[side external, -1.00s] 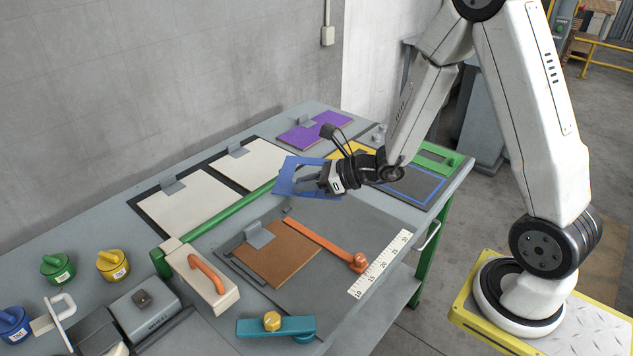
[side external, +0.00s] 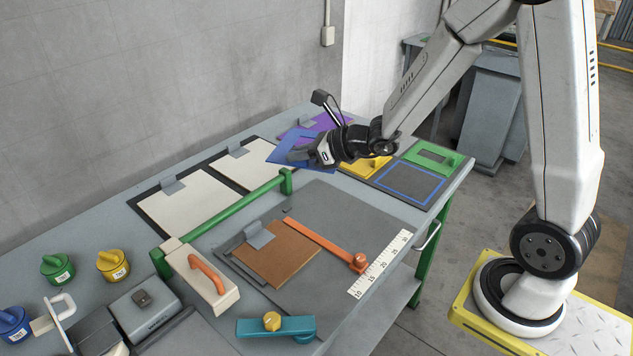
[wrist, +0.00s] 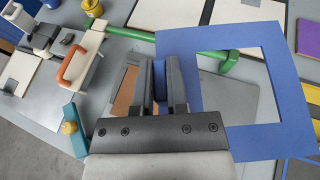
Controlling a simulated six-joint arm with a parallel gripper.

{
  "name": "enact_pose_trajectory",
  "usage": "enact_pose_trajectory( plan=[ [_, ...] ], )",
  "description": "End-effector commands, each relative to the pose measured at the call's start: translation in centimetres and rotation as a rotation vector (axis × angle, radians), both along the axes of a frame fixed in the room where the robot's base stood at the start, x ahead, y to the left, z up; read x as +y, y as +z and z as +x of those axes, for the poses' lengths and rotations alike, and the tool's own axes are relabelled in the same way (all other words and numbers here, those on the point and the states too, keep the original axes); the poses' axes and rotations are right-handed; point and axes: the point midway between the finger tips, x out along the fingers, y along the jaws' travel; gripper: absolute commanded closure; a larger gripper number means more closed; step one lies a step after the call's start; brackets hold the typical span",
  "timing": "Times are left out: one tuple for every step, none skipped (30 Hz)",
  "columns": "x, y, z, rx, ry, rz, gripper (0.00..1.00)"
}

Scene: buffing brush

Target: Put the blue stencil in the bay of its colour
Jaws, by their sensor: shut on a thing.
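The blue stencil (side external: 283,150), a flat frame with a square opening, is in my gripper (side external: 302,155). It is held above the far part of the bench, in front of the purple piece. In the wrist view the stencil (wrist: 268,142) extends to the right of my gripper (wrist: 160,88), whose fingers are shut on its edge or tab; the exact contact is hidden. The blue-outlined bay (side external: 410,182) is an empty dark square on the bench's right side, to the right of and below my gripper.
A yellow stencil (side external: 368,166) and a green stencil (side external: 432,155) lie beside the blue bay. A purple piece (side external: 322,122) is at the back. A green rail (side external: 243,203), white boards (side external: 186,207) and a brown board (side external: 277,253) with an orange arm (side external: 325,242) occupy the bench.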

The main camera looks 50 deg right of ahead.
Motion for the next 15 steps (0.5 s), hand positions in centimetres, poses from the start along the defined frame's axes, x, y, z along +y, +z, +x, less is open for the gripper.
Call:
enact_pose_trajectory(
  plan=[
    [0.1,1.0,0.1,-0.007,-0.013,-0.001,1.0],
    [0.1,1.4,0.2,-0.006,-0.022,0.001,1.0],
    [0.1,2.0,0.2,-0.008,-0.033,0.003,1.0],
    [0.1,2.3,0.3,-0.007,-0.041,0.004,1.0],
    [0.1,2.7,0.3,-0.007,-0.047,0.006,1.0],
    [0.1,3.1,0.3,-0.007,-0.055,0.008,1.0],
    [0.1,3.3,0.3,-0.007,-0.061,0.009,1.0],
    [0.1,3.5,0.3,-0.007,-0.066,0.01,1.0],
    [0.1,3.8,0.3,-0.008,-0.071,0.012,1.0],
    [0.1,3.9,0.3,-0.008,-0.075,0.013,1.0],
    [0.1,4.0,0.3,-0.006,-0.077,0.014,1.0],
    [0.1,4.1,0.3,-0.006,-0.08,0.015,1.0],
    [0.1,4.1,0.3,-0.006,-0.081,0.015,1.0],
    [0.1,4.2,0.3,-0.006,-0.082,0.016,1.0],
    [0.1,4.2,0.3,-0.006,-0.082,0.016,1.0]
  ],
)
